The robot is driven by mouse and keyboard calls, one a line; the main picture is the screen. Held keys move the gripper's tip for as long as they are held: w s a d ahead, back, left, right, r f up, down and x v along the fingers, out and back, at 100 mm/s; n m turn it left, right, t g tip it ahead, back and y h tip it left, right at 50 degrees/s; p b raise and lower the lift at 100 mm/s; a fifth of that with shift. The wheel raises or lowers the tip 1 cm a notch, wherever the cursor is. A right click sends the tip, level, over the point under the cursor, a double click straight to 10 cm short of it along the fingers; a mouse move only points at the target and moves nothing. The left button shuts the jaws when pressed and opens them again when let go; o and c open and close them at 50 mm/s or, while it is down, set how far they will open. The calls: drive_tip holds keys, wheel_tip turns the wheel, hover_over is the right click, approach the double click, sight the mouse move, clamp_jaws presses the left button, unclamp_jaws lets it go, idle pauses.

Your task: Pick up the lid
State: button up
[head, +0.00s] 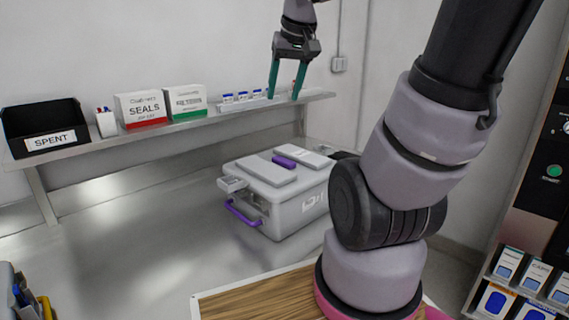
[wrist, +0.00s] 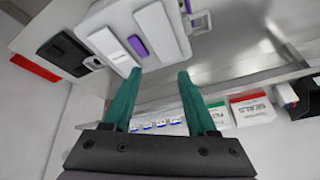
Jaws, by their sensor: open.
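My gripper (head: 284,95) is open and empty, with two green fingers pointing down in front of the wall shelf. In the wrist view its fingers (wrist: 160,73) are apart with nothing between them. A pale grey machine (head: 288,212) stands on the bench below and in front of the shelf. Two flat light panels, a left one (head: 268,172) and a right one (head: 306,158), lie on its top with a purple block (head: 284,162) between them. These panels look lid-like, but I cannot tell which thing is the lid. The gripper is above the machine, not touching it.
The shelf (head: 165,134) holds a black SPENT bin (head: 45,127), a SEALS box (head: 142,108), a green-striped box (head: 187,101) and blue-capped vials (head: 241,97) close to my fingers. The machine has a purple handle (head: 242,214) in front. Bench left of it is clear.

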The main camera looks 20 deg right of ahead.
drive_tip(key=w+d+f+n+g, duration=0.2)
drive_tip(key=w+d+f+n, duration=0.1)
drive_tip(key=w+f, duration=0.4)
drive_tip(key=n+g, duration=0.1)
drive_tip(key=n, duration=0.2)
approach(284, 159)
drive_tip(key=f, duration=0.3)
drive_tip(key=shift+w+f+g, duration=0.15)
drive_tip(key=shift+w+g, duration=0.15)
drive_tip(key=shift+w, duration=0.1)
drive_tip(key=f, duration=0.5)
drive_tip(key=shift+w+a, duration=0.2)
drive_tip(key=shift+w, duration=0.05)
clamp_jaws()
idle(0.3)
